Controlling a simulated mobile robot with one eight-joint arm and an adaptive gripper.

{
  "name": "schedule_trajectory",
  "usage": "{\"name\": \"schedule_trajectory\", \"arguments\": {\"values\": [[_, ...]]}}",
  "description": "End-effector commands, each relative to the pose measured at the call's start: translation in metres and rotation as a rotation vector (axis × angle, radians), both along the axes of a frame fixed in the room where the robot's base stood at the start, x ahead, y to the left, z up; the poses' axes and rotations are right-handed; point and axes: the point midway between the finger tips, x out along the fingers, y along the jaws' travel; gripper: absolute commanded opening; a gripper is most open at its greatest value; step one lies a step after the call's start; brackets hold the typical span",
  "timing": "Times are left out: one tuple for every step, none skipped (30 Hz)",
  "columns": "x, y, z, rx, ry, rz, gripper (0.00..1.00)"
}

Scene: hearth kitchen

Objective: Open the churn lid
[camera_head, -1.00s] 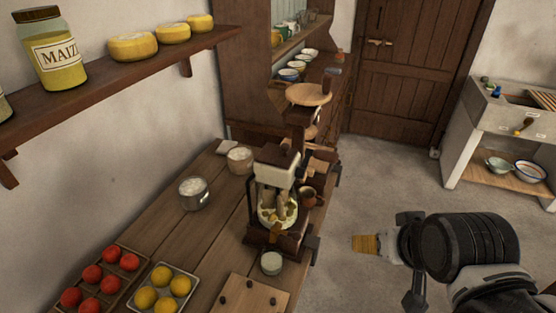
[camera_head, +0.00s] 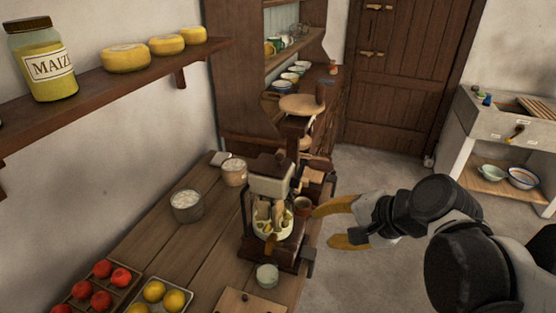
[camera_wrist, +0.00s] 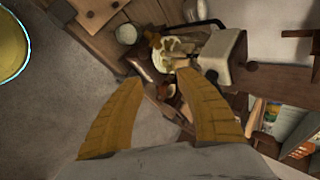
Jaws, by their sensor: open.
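The churn (camera_head: 270,187) stands on the wooden table, with a pale boxy head, a dark block on top and a glass jar (camera_head: 272,222) holding yellowish-white contents. I cannot tell exactly where its lid begins. The churn's pale head (camera_wrist: 222,58) also shows in the wrist view, above and right of the fingers. My gripper (camera_head: 326,226) is open and empty, with its yellow fingers pointing toward the churn from the right. In the wrist view the fingertips (camera_wrist: 160,77) appear apart, near the churn's dark base. Whether they touch anything is unclear.
On the table (camera_head: 205,248) are a metal pot (camera_head: 186,206), a white cup (camera_head: 267,275), and trays of red and yellow fruit. A shelf (camera_head: 120,92) juts out at left. The floor at right is clear.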

Motion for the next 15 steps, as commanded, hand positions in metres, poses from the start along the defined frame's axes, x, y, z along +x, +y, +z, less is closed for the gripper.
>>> {"name": "schedule_trajectory", "arguments": {"values": [[0.019, 0.008, 0.001, 0.167, 0.055, -0.077, 0.42], [0.029, 0.014, 0.005, 0.275, 0.094, -0.122, 0.42], [0.041, 0.020, 0.010, 0.417, 0.147, -0.174, 0.42], [0.050, 0.023, 0.015, 0.521, 0.187, -0.209, 0.42], [0.058, 0.026, 0.020, 0.621, 0.228, -0.237, 0.42], [0.068, 0.026, 0.026, 0.747, 0.280, -0.269, 0.42], [0.075, 0.027, 0.031, 0.834, 0.318, -0.286, 0.42], [0.080, 0.025, 0.036, 0.915, 0.355, -0.300, 0.42], [0.087, 0.023, 0.042, 1.012, 0.400, -0.313, 0.42], [0.091, 0.022, 0.046, 1.075, 0.431, -0.318, 0.42], [0.094, 0.019, 0.050, 1.131, 0.460, -0.322, 0.42], [0.097, 0.016, 0.054, 1.192, 0.491, -0.324, 0.42], [0.099, 0.015, 0.057, 1.230, 0.512, -0.323, 0.42], [0.100, 0.013, 0.059, 1.261, 0.529, -0.323, 0.42], [0.101, 0.011, 0.061, 1.291, 0.545, -0.321, 0.42]]}}
